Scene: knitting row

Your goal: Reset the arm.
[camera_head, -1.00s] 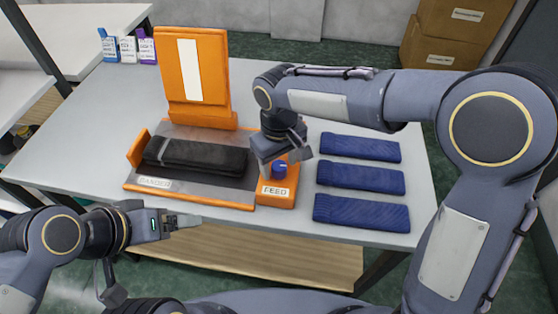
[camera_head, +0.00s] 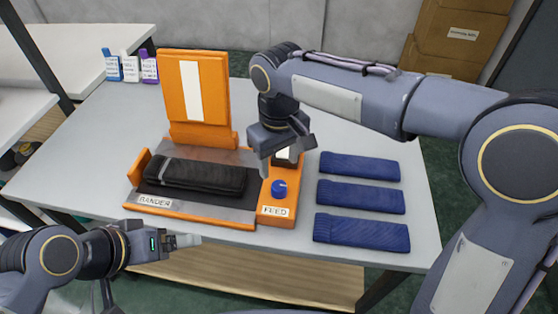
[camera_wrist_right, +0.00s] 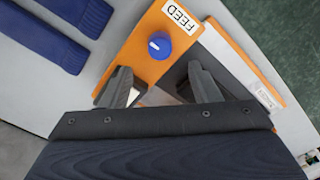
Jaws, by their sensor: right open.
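My right gripper (camera_head: 287,163) is open and empty above the orange feed block (camera_head: 268,212), just behind its blue knob (camera_head: 279,187). The fingers are clear of the knob in the head view. In the right wrist view the two spread fingers (camera_wrist_right: 157,84) show with the blue knob (camera_wrist_right: 159,45) beyond them and nothing between them. My left gripper (camera_head: 188,241) is at the front left, by the table's near edge; its jaw gap is not clear. The right arm reaches in from the right over the table.
An orange machine with an upright panel (camera_head: 165,90) stands on the table (camera_head: 95,150); a black folded knit (camera_head: 195,175) lies on its bed. Three blue knit pieces (camera_head: 360,196) lie at the right. Small bottles (camera_head: 130,68) stand at the back left. Cardboard boxes (camera_head: 455,40) stand behind.

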